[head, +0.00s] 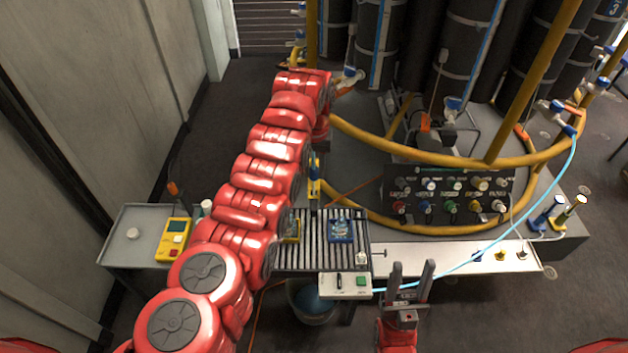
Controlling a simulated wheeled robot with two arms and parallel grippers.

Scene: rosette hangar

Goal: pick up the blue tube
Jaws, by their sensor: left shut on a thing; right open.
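The blue tube (520,222) is a thin light-blue line. It curves from a valve at the right of the yellow ring down to the left, across the white bench, to my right gripper. My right gripper (411,270) is open, with its fingers pointing away from me; the tube's lower end shows at its fingers, and I cannot tell whether it lies between them. My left arm reaches far forward, and its gripper (320,150) is mostly hidden behind the wrist. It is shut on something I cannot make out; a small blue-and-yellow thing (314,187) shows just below.
A roller table (325,262) carries a blue part (341,230). A valve panel (445,200) stands behind the white bench (430,258). A yellow meter (174,240) lies on the left table (130,215). A bucket (310,303) is below. The yellow ring pipe (400,150) bounds the back.

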